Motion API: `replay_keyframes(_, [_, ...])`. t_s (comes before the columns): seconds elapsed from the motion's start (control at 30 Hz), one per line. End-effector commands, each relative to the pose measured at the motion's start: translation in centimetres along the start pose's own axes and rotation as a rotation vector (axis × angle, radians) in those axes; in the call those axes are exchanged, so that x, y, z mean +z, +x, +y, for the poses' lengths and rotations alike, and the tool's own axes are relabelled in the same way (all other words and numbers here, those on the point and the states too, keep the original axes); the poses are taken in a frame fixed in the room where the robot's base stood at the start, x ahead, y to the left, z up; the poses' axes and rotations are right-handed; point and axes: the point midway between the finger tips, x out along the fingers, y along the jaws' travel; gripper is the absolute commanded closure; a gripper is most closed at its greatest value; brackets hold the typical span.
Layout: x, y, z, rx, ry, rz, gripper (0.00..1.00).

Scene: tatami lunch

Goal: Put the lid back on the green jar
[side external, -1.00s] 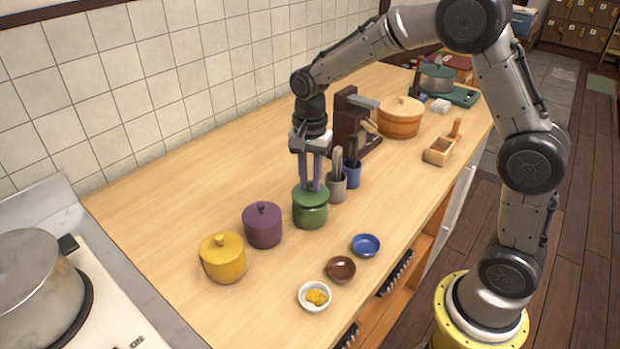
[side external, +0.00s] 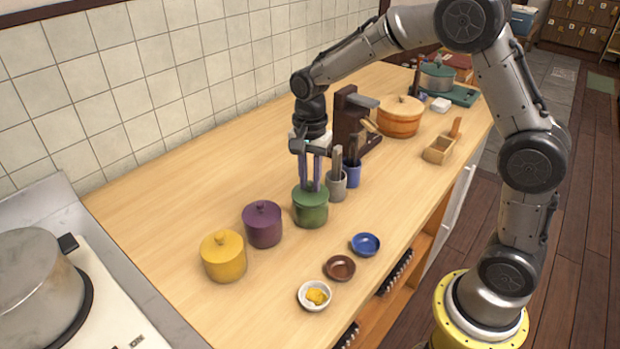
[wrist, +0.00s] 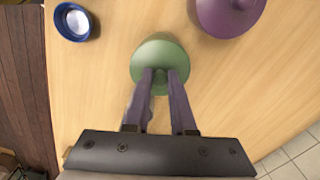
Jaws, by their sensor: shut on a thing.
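The green jar (side external: 310,212) stands upright on the wooden counter, right of the purple jar. Its green lid (side external: 302,191) sits at the jar's mouth; from these views I cannot tell whether it is fully seated. My gripper (side external: 310,187) points straight down over the jar, its two fingers shut on the lid's knob. In the wrist view the lid (wrist: 160,56) shows as a green disc below my gripper (wrist: 161,76), with the fingers on either side of the knob. The lid hides the jar's body there.
A purple jar (side external: 262,226) and a yellow jar (side external: 223,257) stand to the left, both lidded. Utensil cups (side external: 337,187) stand close on the right. A blue dish (side external: 365,244), a brown dish (side external: 340,268) and a white dish (side external: 307,304) lie in front. Bare counter lies behind the jars.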

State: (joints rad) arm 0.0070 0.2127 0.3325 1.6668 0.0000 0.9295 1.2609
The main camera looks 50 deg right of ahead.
Motion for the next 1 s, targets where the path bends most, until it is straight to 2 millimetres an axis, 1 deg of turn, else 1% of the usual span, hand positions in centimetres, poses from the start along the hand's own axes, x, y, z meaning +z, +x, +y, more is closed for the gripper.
replay_keyframes(0.47, [0.0, 0.01, -0.02, -0.001, 0.0, 0.0, 1.0])
replay_keyframes(0.5, [-0.01, 0.01, -0.02, -0.001, 0.0, 0.0, 0.75])
replay_keyframes(0.67, [-0.01, 0.01, -0.02, -0.001, 0.0, 0.0, 0.46])
replay_keyframes(0.7, [0.0, 0.02, -0.02, 0.0, 0.0, 0.0, 0.42])
replay_keyframes(0.9, [-0.01, 0.02, -0.02, 0.0, 0.0, 0.0, 0.42])
replay_keyframes(0.97, [0.0, 0.04, -0.01, 0.0, 0.0, 0.0, 0.31])
replay_keyframes(1.0, [0.0, 0.04, -0.01, 0.0, 0.0, 0.0, 0.24])
